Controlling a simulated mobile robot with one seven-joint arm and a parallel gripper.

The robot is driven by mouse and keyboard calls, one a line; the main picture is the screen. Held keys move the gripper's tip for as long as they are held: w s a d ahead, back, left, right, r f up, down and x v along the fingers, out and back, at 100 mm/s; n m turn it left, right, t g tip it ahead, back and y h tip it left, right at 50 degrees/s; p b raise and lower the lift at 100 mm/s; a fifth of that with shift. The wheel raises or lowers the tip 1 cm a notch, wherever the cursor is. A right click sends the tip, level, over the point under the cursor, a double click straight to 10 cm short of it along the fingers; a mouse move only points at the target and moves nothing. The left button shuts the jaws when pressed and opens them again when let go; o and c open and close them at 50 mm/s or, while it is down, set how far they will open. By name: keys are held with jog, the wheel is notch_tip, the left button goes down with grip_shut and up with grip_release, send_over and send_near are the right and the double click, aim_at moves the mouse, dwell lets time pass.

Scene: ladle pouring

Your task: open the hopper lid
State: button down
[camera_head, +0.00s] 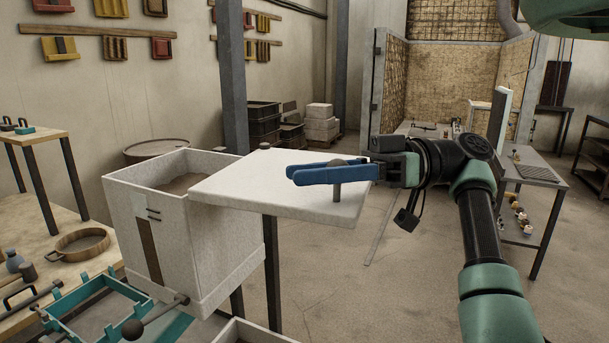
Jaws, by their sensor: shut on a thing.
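The hopper (215,258) is a white, box-shaped bin at centre left, with brown sand-like material (185,184) showing in its open top. Its flat white lid (262,180) lies level, off to the right of the opening. The lid's left end meets the hopper's right rim, and most of the lid reaches out beyond the hopper. A grey knob on a short post (337,192) stands near the lid's right end. My gripper (300,174), with blue fingers, comes in from the right and is shut on this knob, just above the lid. The fingers partly hide the knob.
A teal-framed mould (88,308) and a round wooden-rimmed pan (78,243) sit on the bench at left. A rod with a dark ball end (133,329) sticks out low from the hopper. A side table (537,172) stands at right. The floor between is mostly clear.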

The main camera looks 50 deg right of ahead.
jog(key=shift+s+d, duration=0.15)
jog(key=shift+d, duration=0.05)
dwell(0.4)
jog(key=c, duration=0.5)
grip_release()
jog(key=shift+r, duration=0.15)
notch_tip(320, 180, up, 10)
jog(key=p, duration=0.1)
dwell(0.4)
